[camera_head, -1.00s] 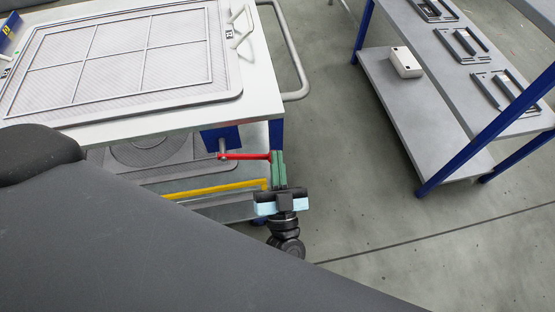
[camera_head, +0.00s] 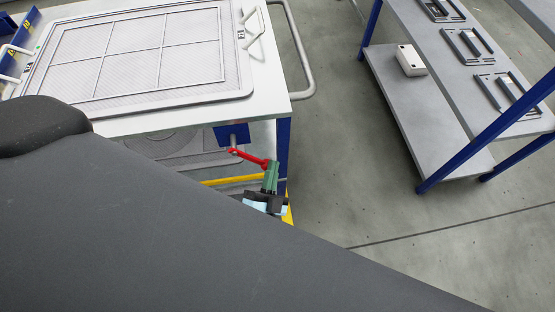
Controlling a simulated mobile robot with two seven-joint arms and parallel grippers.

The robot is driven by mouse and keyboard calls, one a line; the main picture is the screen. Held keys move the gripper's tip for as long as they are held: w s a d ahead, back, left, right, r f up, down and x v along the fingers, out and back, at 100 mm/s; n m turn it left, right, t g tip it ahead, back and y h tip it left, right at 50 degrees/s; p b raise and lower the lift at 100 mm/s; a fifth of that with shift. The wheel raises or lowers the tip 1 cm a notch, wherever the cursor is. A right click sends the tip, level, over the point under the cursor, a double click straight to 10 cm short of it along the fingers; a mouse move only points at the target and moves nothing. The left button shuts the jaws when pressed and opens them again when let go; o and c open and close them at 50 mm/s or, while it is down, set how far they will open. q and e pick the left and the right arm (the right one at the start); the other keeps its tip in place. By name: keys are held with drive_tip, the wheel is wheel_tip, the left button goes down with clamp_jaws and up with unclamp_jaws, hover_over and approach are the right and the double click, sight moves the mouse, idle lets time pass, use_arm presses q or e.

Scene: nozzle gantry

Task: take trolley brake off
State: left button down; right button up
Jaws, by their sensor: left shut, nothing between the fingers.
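The trolley (camera_head: 270,105) stands at the upper left, with a white top and blue legs. Its red brake lever (camera_head: 250,159) sits below the top's front edge, on a grey pivot under a blue bracket (camera_head: 231,135). The lever slants down to the right from the pivot. My left gripper (camera_head: 270,177), with green fingers, is shut with nothing between them. Its fingertips are at the lever's free end and seem to touch it. The gripper's lower part is hidden behind my own dark body. My right gripper is not in view.
A framed mesh screen (camera_head: 145,52) lies on the trolley top. A yellow bar (camera_head: 228,181) runs below the lever. A tubular handle (camera_head: 303,60) sticks out on the trolley's right. A blue-legged shelf (camera_head: 440,140) holds a white box (camera_head: 410,60). Floor between them is clear.

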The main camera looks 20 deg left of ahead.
use_arm(q)
drive_tip(key=s+a+f+m+g+h+p, duration=0.3)
drive_tip(key=s+a+m+p, duration=0.1)
drive_tip(key=m, duration=0.5)
drive_tip(key=shift+a+f+h+p, duration=0.2)
drive_tip(key=shift+a+h+p, duration=0.1)
drive_tip(key=shift+a+p, duration=0.55)
drive_tip(key=shift+w, duration=0.1)
